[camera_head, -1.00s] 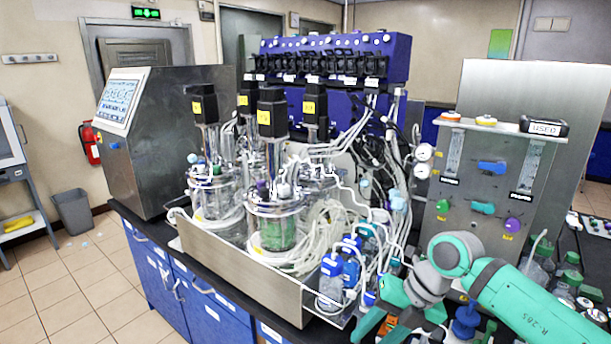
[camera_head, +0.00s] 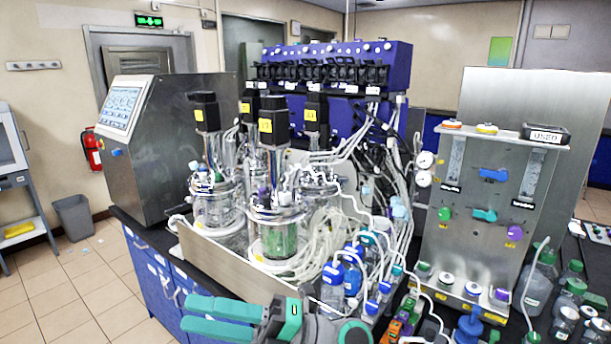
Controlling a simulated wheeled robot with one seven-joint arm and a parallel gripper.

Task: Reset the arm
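My gripper (camera_head: 187,314) is at the bottom of the head view, left of the middle, in front of the bench's front edge. Its two green fingers point left, with a clear gap between them. It is open and nothing shows between the fingers. The gripper's grey body shows to the right of the fingers, and the rest of my arm is mostly cut off by the bottom edge. The glass bioreactor vessels (camera_head: 277,243) stand behind the gripper, in a metal tray (camera_head: 225,262) on the bench, apart from it.
Bottles with blue caps (camera_head: 332,283) stand at the tray's right end. A grey panel with coloured knobs (camera_head: 483,215) stands to the right, with more bottles (camera_head: 541,282) beside it. A control cabinet with a screen (camera_head: 165,150) is at the left.

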